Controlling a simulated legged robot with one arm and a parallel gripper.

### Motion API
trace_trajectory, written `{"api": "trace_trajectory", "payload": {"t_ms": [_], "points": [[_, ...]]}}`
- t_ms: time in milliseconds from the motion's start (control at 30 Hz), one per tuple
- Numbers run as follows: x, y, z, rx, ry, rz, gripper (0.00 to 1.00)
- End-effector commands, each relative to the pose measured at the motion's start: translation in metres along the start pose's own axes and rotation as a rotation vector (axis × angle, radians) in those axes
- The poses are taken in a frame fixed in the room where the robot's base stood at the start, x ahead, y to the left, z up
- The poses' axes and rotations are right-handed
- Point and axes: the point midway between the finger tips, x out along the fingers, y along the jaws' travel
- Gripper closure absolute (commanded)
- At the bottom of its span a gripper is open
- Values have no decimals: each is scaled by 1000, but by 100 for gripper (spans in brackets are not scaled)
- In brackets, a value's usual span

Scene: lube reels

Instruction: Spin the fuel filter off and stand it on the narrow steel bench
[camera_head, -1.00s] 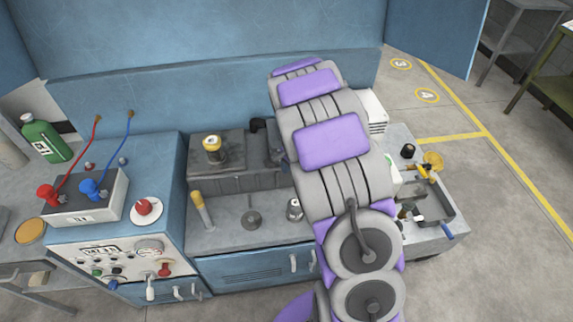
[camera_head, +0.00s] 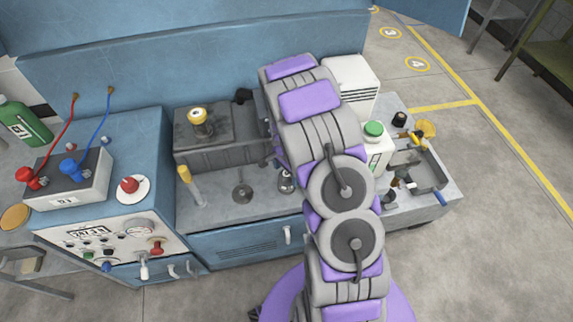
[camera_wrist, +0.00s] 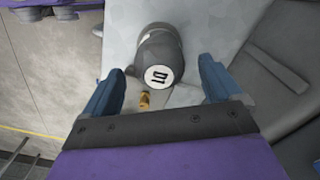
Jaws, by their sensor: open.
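A dark grey canister (camera_wrist: 160,45) with a white round label and dark marks shows in the wrist view; it seems to be the fuel filter. My gripper (camera_wrist: 162,66) is open and empty. Its two blue fingers stand to the left and right of the canister's labelled end, with no clear contact. In the head view my arm covers this spot, so the canister and gripper are hidden there. A grey bench (camera_head: 510,22) stands at the top right and a grey steel table (camera_head: 50,278) at the left; I cannot tell which is the narrow steel bench.
The blue cabinet holds a dark block (camera_head: 203,148) with a yellow-capped part. A box with red and blue leads (camera_head: 68,180) is at left.

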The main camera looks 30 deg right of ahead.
Motion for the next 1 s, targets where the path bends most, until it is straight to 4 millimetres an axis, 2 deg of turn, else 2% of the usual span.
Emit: {"api": "trace_trajectory", "payload": {"t_ms": [100, 233, 633, 1000], "points": [[17, 0, 0, 0, -1, 1, 8], [27, 0, 1, 0, -2, 1, 8], [31, 0, 0, 0, 0, 0, 9], [31, 0, 0, 0, 0, 0, 44]]}}
